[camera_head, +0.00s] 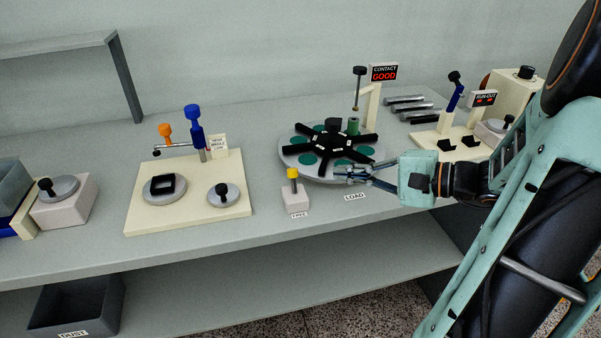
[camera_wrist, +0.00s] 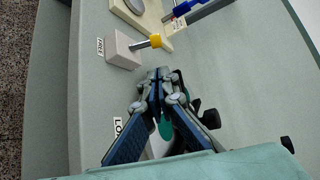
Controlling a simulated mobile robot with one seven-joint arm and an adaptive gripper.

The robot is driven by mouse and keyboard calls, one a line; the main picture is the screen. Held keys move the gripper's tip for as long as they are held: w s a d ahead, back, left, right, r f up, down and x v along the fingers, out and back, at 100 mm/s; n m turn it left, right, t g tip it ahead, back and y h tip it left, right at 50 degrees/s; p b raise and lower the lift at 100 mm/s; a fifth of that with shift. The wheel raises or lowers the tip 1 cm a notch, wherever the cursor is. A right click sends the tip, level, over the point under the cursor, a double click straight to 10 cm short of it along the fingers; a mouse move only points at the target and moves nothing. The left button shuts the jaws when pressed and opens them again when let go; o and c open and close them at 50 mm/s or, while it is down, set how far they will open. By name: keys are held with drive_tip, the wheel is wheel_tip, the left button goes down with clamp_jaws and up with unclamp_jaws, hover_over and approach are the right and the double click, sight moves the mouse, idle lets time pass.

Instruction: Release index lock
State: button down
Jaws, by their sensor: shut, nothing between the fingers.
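The index lock is a small pale block (camera_head: 295,199) with a short lever and a yellow knob (camera_head: 293,173). It stands at the front of the bench, left of the round indexing table (camera_head: 290,158). A label reading FREE (camera_head: 299,215) lies in front of it. The lever looks upright in the head view. The wrist view shows the block (camera_wrist: 122,49) and yellow knob (camera_wrist: 155,41) beyond my fingertips. My gripper (camera_head: 338,173) is shut and empty, low over the table's front edge, right of the knob and apart from it. It also shows in the wrist view (camera_wrist: 158,76).
The indexing table carries a black spider (camera_head: 332,141) and green discs; my gripper covers part of its front. A LOAD label (camera_head: 355,197) lies in front. A cream plate (camera_head: 190,219) with dials and blue and orange levers stands left. Bare bench lies between plate and block.

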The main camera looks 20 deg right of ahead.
sight(293, 173)
drive_tip(key=shift+a, duration=0.1)
idle(0.3)
drive_tip(key=b+x, duration=0.1)
drive_tip(key=x, duration=0.9)
drive_tip(key=shift+r, duration=0.1)
